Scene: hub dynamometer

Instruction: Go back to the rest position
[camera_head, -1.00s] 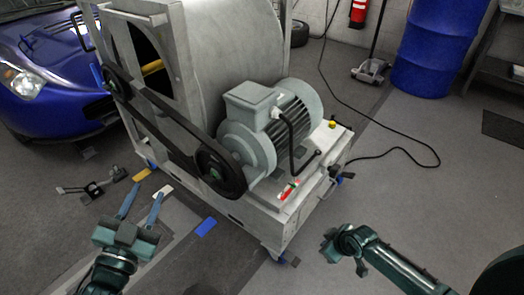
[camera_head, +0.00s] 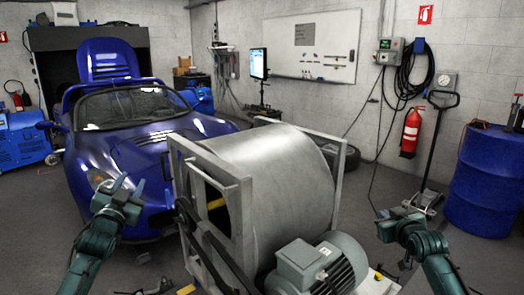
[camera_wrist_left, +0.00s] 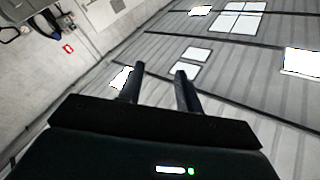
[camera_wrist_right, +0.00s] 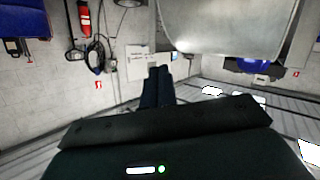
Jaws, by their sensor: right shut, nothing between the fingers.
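My left gripper (camera_head: 128,190) is raised at the left in the head view, in front of the blue car. Its two fingers stand apart with nothing between them; they also show in the left wrist view (camera_wrist_left: 158,85), pointing toward the ceiling. My right gripper (camera_head: 398,222) is raised at the right in the head view, to the right of the dynamometer drum. Its fingers are together and empty in the right wrist view (camera_wrist_right: 158,80).
The dynamometer's large metal drum (camera_head: 275,175) and its grey motor (camera_head: 318,268) stand between my arms. The blue car (camera_head: 140,140) is behind my left gripper. A pallet jack (camera_head: 436,150), a fire extinguisher (camera_head: 410,132) and a blue barrel (camera_head: 490,180) are at the right.

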